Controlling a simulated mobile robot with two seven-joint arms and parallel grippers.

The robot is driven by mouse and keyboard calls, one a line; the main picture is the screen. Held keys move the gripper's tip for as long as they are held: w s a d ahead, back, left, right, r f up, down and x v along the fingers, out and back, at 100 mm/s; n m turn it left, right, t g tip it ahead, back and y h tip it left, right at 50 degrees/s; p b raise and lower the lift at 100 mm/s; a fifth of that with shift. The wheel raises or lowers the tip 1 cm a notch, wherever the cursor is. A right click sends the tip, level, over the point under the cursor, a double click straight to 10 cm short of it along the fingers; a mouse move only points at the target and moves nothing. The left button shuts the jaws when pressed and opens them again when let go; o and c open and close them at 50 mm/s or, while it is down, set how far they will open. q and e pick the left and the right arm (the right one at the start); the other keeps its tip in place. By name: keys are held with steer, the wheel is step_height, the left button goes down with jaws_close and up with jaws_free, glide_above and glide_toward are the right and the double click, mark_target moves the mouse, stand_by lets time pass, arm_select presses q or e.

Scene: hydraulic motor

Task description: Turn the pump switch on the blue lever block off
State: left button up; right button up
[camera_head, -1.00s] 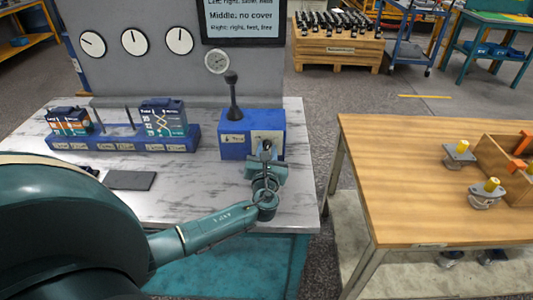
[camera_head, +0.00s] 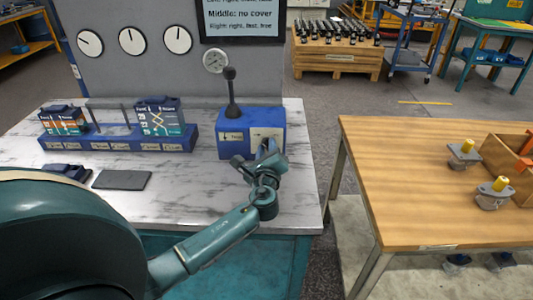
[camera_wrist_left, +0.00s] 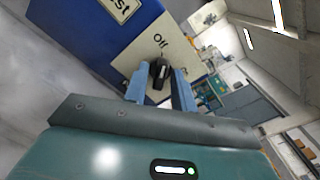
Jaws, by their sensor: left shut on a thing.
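The blue lever block (camera_head: 233,147) stands at the right of the marble-topped table, with a black lever (camera_head: 232,95) upright on top. In the left wrist view, the pale panel (camera_wrist_left: 140,48) on the blue block (camera_wrist_left: 85,35) carries the word "Off" and a black pump switch (camera_wrist_left: 160,72) with a light mark. My left gripper (camera_wrist_left: 160,85) is shut on that switch, a blue finger on either side. In the head view my left gripper (camera_head: 264,152) is at the block's front right and hides the switch. My right gripper is not in view.
A blue valve rack (camera_head: 118,143) with labelled modules stands left of the block. A dark flat plate (camera_head: 121,180) and a dark blue part (camera_head: 67,172) lie in front. A gauge panel (camera_head: 100,65) rises behind. A wooden table (camera_head: 400,170) stands to the right, across a gap.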

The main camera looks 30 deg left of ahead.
arm_select(q)
steer(key=shift+f+n+b, duration=0.1)
steer(key=shift+n+b, duration=0.2)
steer(key=shift+n, duration=0.3)
steer(key=o, duration=0.7)
steer(key=v, duration=1.3)
steer(key=shift+d, duration=0.15)
